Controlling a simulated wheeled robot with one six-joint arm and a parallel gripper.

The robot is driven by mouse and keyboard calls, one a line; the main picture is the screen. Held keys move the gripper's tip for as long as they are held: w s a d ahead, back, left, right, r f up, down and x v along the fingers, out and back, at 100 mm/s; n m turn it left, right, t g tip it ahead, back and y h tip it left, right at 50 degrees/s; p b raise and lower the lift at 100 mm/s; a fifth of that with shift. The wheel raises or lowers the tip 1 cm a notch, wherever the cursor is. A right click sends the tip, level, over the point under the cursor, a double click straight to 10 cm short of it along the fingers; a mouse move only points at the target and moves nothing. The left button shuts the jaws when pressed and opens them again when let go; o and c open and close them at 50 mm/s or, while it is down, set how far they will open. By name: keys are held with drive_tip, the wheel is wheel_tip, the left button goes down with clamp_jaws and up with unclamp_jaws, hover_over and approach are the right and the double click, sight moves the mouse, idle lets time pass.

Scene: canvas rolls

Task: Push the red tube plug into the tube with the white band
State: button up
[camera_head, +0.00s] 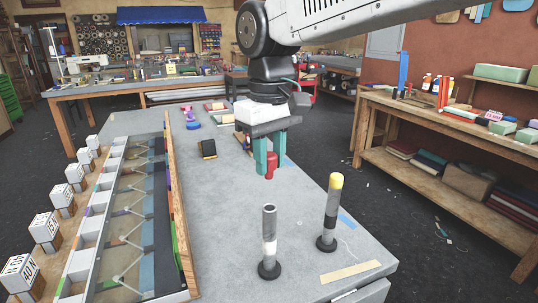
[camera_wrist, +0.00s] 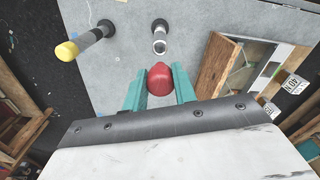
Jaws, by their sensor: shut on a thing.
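The red tube plug (camera_head: 271,166) is held between the green fingers of my gripper (camera_head: 266,160), above the grey table. In the wrist view the red plug (camera_wrist: 160,79) sits between the two fingertips (camera_wrist: 160,88). The tube with the white band (camera_head: 269,243) stands upright on a black base, in front of and below the plug, apart from it. Its open top (camera_wrist: 160,46) shows just beyond the plug in the wrist view. A second tube with a yellow top (camera_head: 332,212) and a black band stands to its right; it also shows in the wrist view (camera_wrist: 85,41).
A long wooden-sided tray (camera_head: 180,220) with compartments lies along the table's left side, beside several white numbered blocks (camera_head: 60,196). A dark small box (camera_head: 208,149) lies behind the tubes. A tan strip (camera_head: 350,271) lies near the front edge. The table around the tubes is mostly clear.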

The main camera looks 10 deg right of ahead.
sight(271, 178)
drive_tip(key=shift+f, duration=2.9)
drive_tip(key=shift+f, duration=1.6)
drive_tip(key=o, duration=1)
wheel_tip(271, 178, up, 8)
drive_tip(key=shift+f, duration=0.1)
